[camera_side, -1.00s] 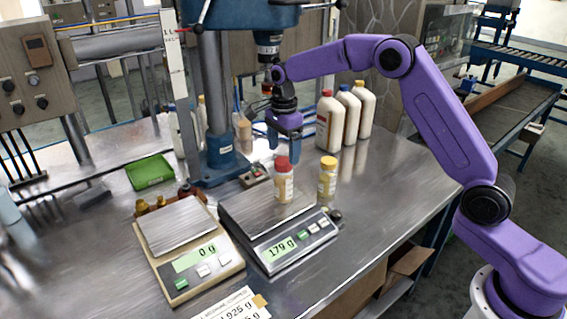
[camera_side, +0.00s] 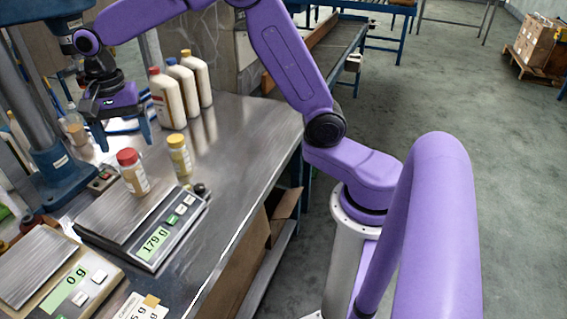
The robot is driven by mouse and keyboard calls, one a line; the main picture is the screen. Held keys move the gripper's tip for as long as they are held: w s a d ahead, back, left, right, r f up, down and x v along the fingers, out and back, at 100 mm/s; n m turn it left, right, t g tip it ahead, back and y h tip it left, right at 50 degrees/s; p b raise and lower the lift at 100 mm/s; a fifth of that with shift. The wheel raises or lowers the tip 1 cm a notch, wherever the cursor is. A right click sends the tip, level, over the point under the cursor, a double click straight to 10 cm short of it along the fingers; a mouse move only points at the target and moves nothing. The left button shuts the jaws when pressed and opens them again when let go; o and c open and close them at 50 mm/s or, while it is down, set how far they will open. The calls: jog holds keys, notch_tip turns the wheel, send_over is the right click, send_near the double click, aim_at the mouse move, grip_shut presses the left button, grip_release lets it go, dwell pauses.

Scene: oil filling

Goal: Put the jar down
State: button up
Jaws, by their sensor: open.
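The jar with a red lid (camera_side: 137,183) stands upright on the metal plate of the right-hand scale (camera_side: 98,217), whose display reads 179 g. A second jar, with a yellow lid (camera_side: 180,161), stands upright on the steel table just beyond the scale. My gripper (camera_side: 127,142) is open and empty, with its fingers pointing down. In the picture it is just above the red lid, and I see a gap between them. How far behind the jar the fingers are is hard to tell.
The left-hand scale (camera_side: 38,266) is empty and reads 0 g. Several white bottles (camera_side: 165,97) stand at the back of the table. A blue press stand (camera_side: 66,178) rises at the left. The steel table right of the yellow-lidded jar (camera_side: 240,135) is clear.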

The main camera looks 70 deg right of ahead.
jog(key=s+n, duration=1.1)
jog(key=s, duration=0.7)
jog(key=s+d+f+n, duration=0.1)
jog(key=s+d+n, duration=0.2)
jog(key=s+n, duration=0.3)
jog(key=s+d+f+n, duration=0.2)
jog(key=s+d+n, duration=0.2)
jog(key=s, duration=0.5)
jog(key=shift+f+n, duration=0.15)
jog(key=shift+n, duration=0.75)
dwell(1.4)
